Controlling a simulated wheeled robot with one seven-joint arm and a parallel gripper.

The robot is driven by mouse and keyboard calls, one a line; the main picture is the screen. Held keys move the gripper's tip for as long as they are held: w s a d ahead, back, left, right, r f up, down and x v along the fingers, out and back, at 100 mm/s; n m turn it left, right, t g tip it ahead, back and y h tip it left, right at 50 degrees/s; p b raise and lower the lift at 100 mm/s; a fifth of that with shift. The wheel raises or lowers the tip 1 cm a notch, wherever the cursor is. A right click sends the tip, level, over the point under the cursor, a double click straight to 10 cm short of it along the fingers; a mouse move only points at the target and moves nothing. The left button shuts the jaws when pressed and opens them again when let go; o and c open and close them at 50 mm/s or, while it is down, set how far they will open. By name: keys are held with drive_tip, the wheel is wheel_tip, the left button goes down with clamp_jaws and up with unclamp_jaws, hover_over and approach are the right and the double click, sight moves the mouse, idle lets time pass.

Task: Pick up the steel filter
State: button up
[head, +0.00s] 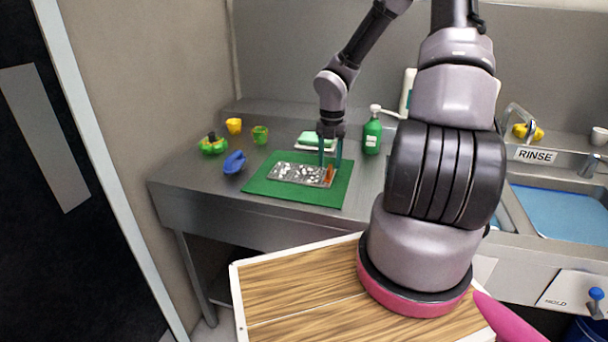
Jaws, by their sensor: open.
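The steel filter (285,172) appears to be the flat grey rectangular piece with pale speckles lying on the green mat (300,193). An orange-brown part (329,176) shows at its right end. My gripper (330,164) points down over that right end, with its two teal fingers apart. The fingertips are close to the filter; I cannot tell whether they touch it or stand around its end. Nothing is seen held.
A blue object (235,162), a green brush-like item (212,145) and two small cups stand left. A green sponge (317,140) lies behind the mat; a green soap bottle (372,133) stands right. Sink basins (548,212) lie far right.

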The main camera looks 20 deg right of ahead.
sight(330, 166)
drive_tip(key=shift+d+f, duration=0.1)
drive_tip(key=shift+f, duration=1.4)
clamp_jaws()
